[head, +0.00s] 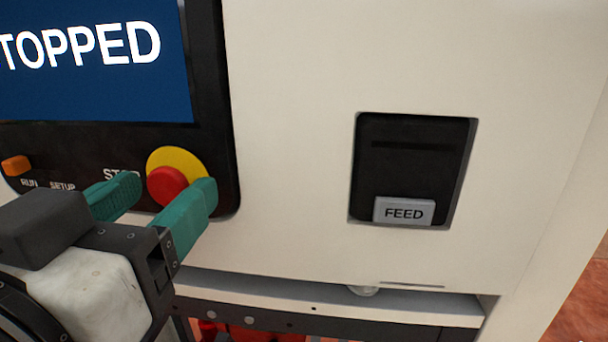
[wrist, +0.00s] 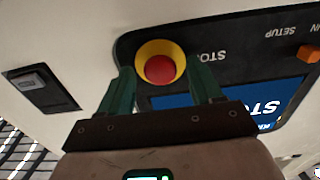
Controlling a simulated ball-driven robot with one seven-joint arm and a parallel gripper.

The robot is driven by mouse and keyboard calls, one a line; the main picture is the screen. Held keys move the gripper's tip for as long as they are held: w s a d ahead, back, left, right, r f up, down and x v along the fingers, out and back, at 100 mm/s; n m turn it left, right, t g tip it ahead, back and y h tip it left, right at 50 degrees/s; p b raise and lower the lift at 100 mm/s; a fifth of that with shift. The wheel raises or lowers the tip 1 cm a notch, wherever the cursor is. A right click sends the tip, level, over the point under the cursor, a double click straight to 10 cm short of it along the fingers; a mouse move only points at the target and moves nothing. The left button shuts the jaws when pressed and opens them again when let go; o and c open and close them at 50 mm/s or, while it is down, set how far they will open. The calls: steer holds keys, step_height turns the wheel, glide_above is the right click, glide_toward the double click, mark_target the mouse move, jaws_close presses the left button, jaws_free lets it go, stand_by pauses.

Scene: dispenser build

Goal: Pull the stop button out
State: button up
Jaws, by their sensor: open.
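The stop button (head: 167,186) is a red round knob on a yellow ring, at the lower right of a black control panel. It also shows in the wrist view (wrist: 160,69), near the top middle between the fingers. My gripper (head: 165,192) has green fingers and is open. In the head view its right finger overlaps the lower right of the yellow ring, and its left finger is to the left of the knob. In the wrist view the fingers (wrist: 161,80) stand on either side of the button. I cannot tell whether either finger touches it.
The screen (head: 90,65) above the button reads "STOPPED", cut off at the left. An orange switch (head: 16,166) sits by the RUN and SETUP labels. A recessed black slot with a grey FEED flap (head: 404,212) is in the cream front to the right. A ledge (head: 330,297) runs below.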

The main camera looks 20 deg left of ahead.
steer(key=shift+c, duration=0.4)
jaws_close()
